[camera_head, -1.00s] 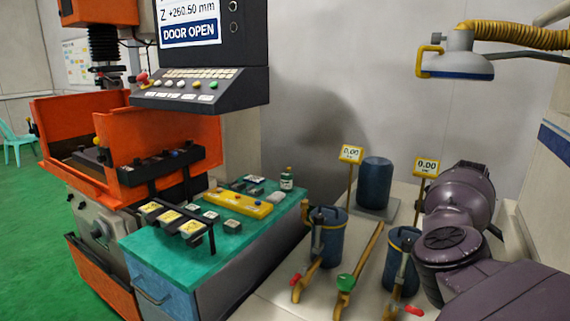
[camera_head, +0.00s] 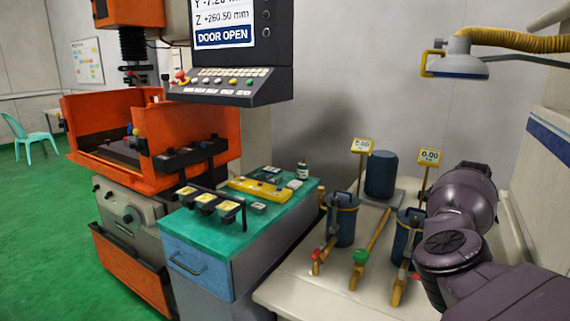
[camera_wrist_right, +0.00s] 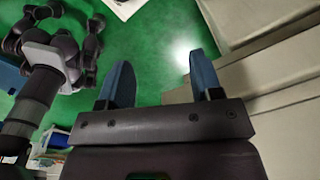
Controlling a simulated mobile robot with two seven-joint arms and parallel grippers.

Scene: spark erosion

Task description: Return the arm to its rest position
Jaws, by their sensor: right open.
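My right arm (camera_head: 458,240), dark purple and bent, comes in at the lower right of the head view. It overlaps the front right of the pale bench, and its gripper is outside that view. In the right wrist view my right gripper (camera_wrist_right: 161,80) has its two blue fingers wide apart with nothing between them. Green floor shows beyond the fingers. My left gripper is in neither view.
A lamp (camera_head: 456,66) hangs at upper right. Green floor at left is clear around a chair (camera_head: 28,138).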

